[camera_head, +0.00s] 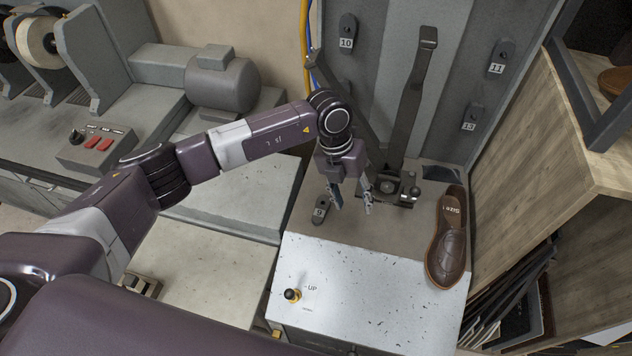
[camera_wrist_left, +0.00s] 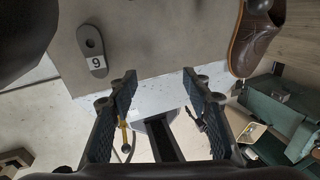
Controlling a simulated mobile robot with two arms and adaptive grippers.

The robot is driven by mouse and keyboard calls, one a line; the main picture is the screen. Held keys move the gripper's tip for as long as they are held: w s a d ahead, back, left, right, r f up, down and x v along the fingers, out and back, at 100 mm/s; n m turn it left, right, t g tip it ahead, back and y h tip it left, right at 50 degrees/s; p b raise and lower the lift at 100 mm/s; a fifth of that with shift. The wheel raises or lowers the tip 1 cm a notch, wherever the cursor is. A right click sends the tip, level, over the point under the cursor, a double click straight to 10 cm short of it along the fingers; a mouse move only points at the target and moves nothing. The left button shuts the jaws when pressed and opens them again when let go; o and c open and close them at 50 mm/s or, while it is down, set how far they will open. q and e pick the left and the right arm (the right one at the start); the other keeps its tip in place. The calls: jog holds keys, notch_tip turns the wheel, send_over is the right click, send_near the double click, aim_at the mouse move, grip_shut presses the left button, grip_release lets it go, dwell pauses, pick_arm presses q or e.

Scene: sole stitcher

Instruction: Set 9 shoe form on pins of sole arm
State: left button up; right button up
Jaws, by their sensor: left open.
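The 9 shoe form (camera_head: 321,211) is a small dark grey sole-shaped plate with a hole and a white number label. It lies on the grey-brown surface just left of my left gripper (camera_head: 352,206). In the left wrist view the form (camera_wrist_left: 90,42) is at the upper left, apart from the fingers. My left gripper (camera_wrist_left: 160,78) is open, with nothing between its fingertips. A dark mechanism (camera_head: 410,189) with a strap-like upright stands right behind the gripper; I cannot tell whether it is the sole arm, and no pins can be made out. My right gripper is not in view.
A brown shoe (camera_head: 447,250) lies on the right. Forms 10 (camera_head: 347,30), 11 (camera_head: 502,55) and 13 (camera_head: 472,115) hang on the grey panel. Wooden shelving (camera_head: 530,120) bounds the right.

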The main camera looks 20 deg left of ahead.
aim_at(321, 209)
pick_arm(q)
jog(key=w+a+f+y+b, duration=0.1)
jog(key=a, duration=0.1)
jog(key=w+a+y+b, duration=0.1)
jog(key=a, duration=0.2)
jog(key=a+f+y+b, duration=0.1)
jog(key=a, duration=0.2)
jog(key=shift+w+a+f+n, duration=0.25)
jog(key=shift+w+f+n, duration=0.05)
jog(key=shift+w, duration=0.1)
notch_tip(321, 209, down, 7)
jog(key=b, duration=0.5)
jog(key=shift+f, duration=0.4)
jog(key=shift+c, duration=0.5)
grip_shut()
